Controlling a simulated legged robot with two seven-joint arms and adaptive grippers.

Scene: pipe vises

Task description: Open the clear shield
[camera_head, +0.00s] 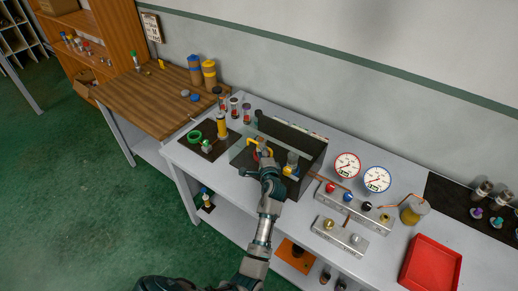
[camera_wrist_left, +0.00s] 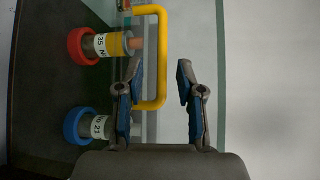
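The clear shield (camera_head: 241,155) is a see-through panel at the front of a dark-walled box on the grey bench. It looks closed, but its edges are hard to make out. Its yellow handle (camera_head: 255,143) also shows in the left wrist view (camera_wrist_left: 163,58) as a U-shaped bar. My left gripper (camera_head: 264,158) is at the shield's front. In the left wrist view its two fingers (camera_wrist_left: 154,78) are apart, with part of the yellow bar between them and no clear grip on it. My right gripper is not in view.
Behind the shield are a red-ended part (camera_wrist_left: 85,45) and a blue-ended part (camera_wrist_left: 88,126). Two round gauges (camera_head: 362,172) and a metal block with knobs (camera_head: 350,206) stand to the right, near a red tray (camera_head: 430,265). A black mat (camera_head: 208,145) with small parts lies left.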

